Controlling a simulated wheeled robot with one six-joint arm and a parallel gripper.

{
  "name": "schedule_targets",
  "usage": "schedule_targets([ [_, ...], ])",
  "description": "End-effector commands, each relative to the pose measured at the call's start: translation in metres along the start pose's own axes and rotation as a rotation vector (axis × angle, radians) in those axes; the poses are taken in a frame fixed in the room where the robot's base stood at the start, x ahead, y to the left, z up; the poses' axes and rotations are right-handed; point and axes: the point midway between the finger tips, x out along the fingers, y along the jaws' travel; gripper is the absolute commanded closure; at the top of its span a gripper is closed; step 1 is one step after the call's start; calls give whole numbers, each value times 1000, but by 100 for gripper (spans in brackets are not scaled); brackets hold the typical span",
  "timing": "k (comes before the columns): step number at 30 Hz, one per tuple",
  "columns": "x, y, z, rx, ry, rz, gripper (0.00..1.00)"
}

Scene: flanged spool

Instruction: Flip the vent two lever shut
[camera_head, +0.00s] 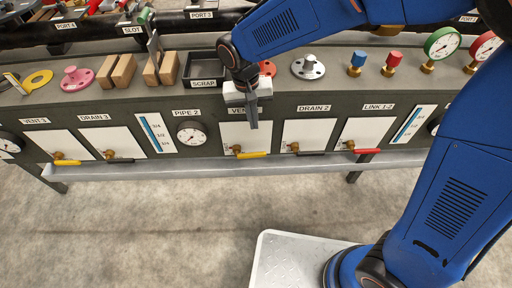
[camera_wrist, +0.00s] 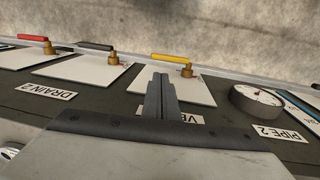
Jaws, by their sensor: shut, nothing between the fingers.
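The vent two lever (camera_head: 252,155) is yellow and lies level, pointing right from its brass valve on a white plate (camera_head: 262,137) on the bench front. Its label starts with "VE"; the rest is hidden behind my gripper. The lever also shows at the top of the wrist view (camera_wrist: 171,57), beyond my fingertips. My gripper (camera_head: 253,124) is shut and empty, with its fingers pointing down in front of the plate, above the lever. In the wrist view my fingertips (camera_wrist: 160,78) appear apart from the lever.
On either side sit the black drain 2 lever (camera_head: 312,153), the red link 1-2 lever (camera_head: 367,151) and the pipe 2 gauge (camera_head: 190,136). A grey rail (camera_head: 220,167) runs below. The floor in front is clear.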

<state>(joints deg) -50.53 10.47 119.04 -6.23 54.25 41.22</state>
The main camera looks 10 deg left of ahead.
Motion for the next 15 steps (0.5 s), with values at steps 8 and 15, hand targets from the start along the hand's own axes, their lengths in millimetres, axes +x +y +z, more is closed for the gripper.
schedule_targets([
  [8, 17, -9, 1, -4, -5, 7, 100],
  [15, 57, -8, 2, -5, -6, 9, 100],
])
